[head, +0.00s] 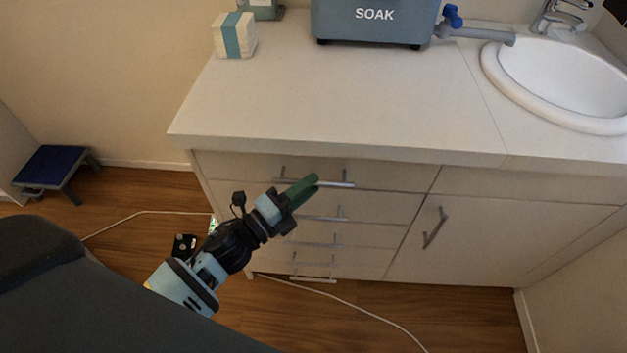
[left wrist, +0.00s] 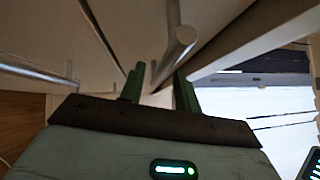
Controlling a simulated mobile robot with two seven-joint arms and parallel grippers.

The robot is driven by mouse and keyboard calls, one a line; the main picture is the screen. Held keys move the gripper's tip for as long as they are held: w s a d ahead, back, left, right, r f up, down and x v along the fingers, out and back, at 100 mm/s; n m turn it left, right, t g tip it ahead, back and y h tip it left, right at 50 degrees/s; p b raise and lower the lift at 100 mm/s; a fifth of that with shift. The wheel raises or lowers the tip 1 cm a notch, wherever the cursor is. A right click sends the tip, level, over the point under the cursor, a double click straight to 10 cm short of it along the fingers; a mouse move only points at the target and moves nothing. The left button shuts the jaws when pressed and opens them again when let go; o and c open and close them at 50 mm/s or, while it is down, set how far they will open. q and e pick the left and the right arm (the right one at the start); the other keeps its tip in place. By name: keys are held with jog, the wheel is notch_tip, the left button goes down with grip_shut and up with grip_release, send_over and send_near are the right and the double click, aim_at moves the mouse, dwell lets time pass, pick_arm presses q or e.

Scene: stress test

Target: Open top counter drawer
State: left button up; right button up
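The white counter (head: 330,110) has a stack of drawers under its left part. The top drawer (head: 385,177) looks closed, its front in line with the cabinet. Its metal bar handle (head: 341,184) runs across the front. My left gripper (head: 302,188), with green fingers, is at this handle and covers its middle in the head view. In the left wrist view, the gripper's fingers (left wrist: 159,92) stand apart, and the handle bar (left wrist: 178,50) runs in the gap between them. I cannot tell whether they touch it. My right gripper is in neither view.
Lower drawers with bar handles (head: 322,218) sit below, and a cupboard door (head: 470,235) is to the right. A SOAK box (head: 375,25), a small white block (head: 235,38) and a sink (head: 565,80) are on top. A cable (head: 340,297) lies on the floor; a blue step stool (head: 52,165) stands left.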

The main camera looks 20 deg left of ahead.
aim_at(333, 172)
pick_arm(q)
jog(key=shift+x, duration=1.05)
grip_shut()
